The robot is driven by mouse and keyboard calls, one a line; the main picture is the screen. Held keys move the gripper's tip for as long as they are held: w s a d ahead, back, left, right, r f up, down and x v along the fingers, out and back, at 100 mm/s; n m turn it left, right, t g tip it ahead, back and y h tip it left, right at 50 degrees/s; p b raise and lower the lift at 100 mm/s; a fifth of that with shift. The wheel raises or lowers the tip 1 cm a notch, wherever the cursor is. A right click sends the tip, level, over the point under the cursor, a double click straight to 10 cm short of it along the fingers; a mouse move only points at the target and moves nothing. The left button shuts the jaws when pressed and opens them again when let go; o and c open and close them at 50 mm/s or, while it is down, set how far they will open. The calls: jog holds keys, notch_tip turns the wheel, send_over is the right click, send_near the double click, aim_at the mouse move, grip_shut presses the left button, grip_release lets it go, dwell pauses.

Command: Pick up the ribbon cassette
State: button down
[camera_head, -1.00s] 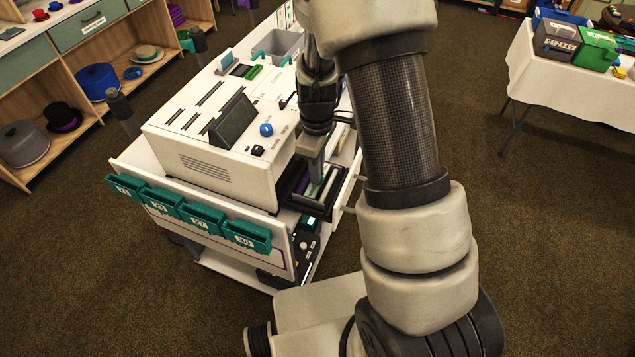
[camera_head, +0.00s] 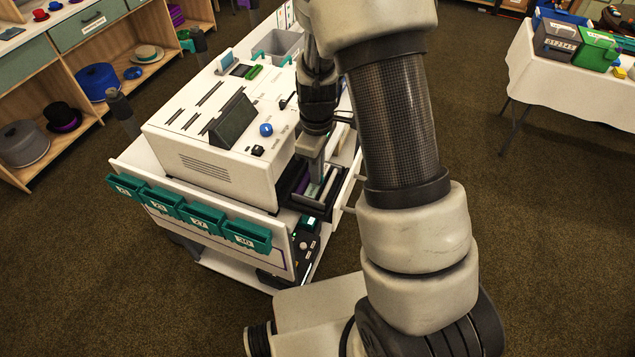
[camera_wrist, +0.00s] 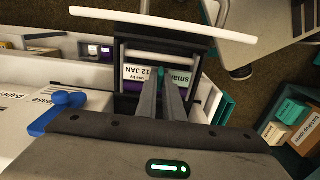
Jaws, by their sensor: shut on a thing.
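The ribbon cassette (camera_wrist: 140,73) lies in the open drawer tray of the white printer. It carries a white label reading partly "smart" and "12 JAN", with purple and a teal piece showing beside it. The fingers hide part of the label. In the head view my gripper (camera_head: 314,172) is partly hidden by the arm. The cassette still sits in the tray between the rollers.
The white printer (camera_head: 215,150) stands on a white cart with teal bins (camera_head: 200,215) along its near side. A grey bin (camera_head: 285,43) stands at the cart's far end. Shelves with hats are at left; a cloth-covered table (camera_head: 560,85) is at right. Carpet between is clear.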

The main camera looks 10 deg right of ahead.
dwell(0.5)
notch_tip(320, 180, up, 10)
dwell(0.5)
